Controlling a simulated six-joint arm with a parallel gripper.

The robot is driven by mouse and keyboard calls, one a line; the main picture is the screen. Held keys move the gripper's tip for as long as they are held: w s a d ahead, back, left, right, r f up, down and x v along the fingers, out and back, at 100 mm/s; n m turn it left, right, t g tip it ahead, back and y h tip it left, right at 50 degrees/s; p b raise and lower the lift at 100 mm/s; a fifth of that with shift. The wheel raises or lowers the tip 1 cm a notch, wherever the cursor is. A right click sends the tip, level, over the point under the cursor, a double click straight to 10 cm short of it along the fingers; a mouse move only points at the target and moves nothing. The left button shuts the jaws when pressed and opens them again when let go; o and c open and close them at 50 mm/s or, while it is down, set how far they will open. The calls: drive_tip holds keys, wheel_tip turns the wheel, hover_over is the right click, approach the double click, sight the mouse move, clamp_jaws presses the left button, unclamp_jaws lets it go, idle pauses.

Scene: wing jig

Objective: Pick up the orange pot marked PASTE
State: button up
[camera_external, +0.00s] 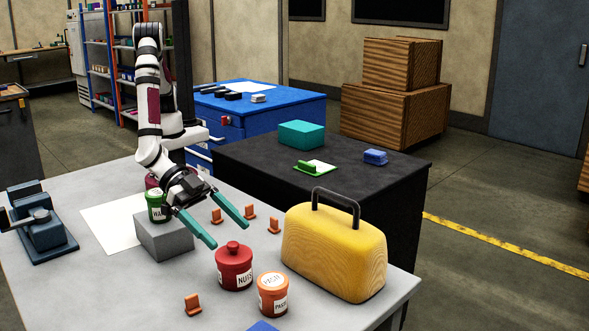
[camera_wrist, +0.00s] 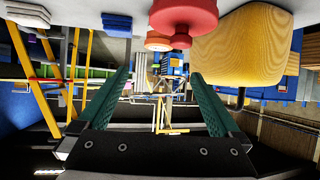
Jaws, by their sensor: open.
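The orange pot marked PASTE (camera_external: 273,296) stands upright near the front edge of the grey table. In the wrist view it shows as a small orange part (camera_wrist: 158,42) at the top, partly hidden behind the red pot. The red pot marked NUTS (camera_external: 234,272) stands close beside it on the left, with a knobbed lid; it also shows in the wrist view (camera_wrist: 183,18). My gripper (camera_external: 226,234) is open and empty, its teal fingers spread above the table, behind and to the left of the orange pot. Both fingers show in the wrist view (camera_wrist: 160,77).
A yellow case (camera_external: 335,255) with a black handle stands right of the pots. Small orange clips (camera_external: 193,304) are scattered about. A blue vise-like tool (camera_external: 40,225) stands at left.

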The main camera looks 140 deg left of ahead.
sight(271, 279)
drive_tip(key=x, duration=1.2)
drive_tip(key=shift+d+f, duration=0.2)
drive_tip(key=shift+f, duration=0.05)
drive_tip(key=shift+s, duration=0.1)
drive_tip(key=c, duration=1.5)
